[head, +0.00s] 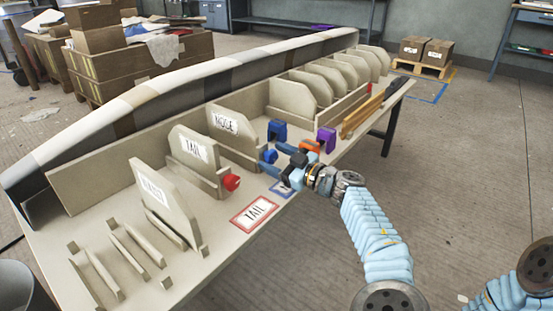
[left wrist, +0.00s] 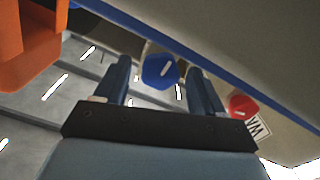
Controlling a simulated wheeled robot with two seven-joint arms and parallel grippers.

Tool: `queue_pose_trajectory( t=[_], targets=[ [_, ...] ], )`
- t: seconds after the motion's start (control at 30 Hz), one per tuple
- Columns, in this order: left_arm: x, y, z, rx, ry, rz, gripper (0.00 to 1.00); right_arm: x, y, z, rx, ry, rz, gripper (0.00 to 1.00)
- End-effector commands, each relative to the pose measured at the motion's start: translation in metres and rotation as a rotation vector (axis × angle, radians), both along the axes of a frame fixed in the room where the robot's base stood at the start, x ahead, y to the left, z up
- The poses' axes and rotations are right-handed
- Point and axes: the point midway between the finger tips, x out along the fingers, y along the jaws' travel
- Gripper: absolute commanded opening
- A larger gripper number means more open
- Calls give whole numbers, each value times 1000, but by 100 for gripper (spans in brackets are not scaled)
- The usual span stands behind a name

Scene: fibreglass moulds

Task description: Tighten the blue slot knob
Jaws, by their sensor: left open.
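The blue slot knob (head: 270,156) sits at the table's front side, near the foot of the NOSE mould panel. In the left wrist view the blue knob (left wrist: 157,72) shows its face with a short white slot mark, tilted. My left gripper (head: 271,157) is open, with its two blue fingers pointing at the knob. In the left wrist view the knob appears between the fingertips (left wrist: 159,70), with gaps on both sides; I cannot tell how far ahead it is. My right gripper is out of view.
A red-edged TAIL card (head: 254,212) lies at the table's front edge.

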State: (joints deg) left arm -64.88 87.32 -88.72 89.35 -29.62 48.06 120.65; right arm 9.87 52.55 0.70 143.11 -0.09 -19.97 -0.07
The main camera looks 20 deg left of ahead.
Motion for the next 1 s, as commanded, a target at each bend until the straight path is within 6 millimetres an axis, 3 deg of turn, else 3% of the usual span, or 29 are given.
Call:
queue_pose_trajectory(
  t=[0.17, 0.53, 1.0],
  targets=[
    [0, 0, 0, 0, 0, 0, 68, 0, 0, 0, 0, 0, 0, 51],
    [0, 0, 0, 0, 0, 0, 13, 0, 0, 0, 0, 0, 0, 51],
    [0, -1, -1, 50, 138, -1, 13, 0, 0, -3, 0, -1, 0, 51]
  ],
)
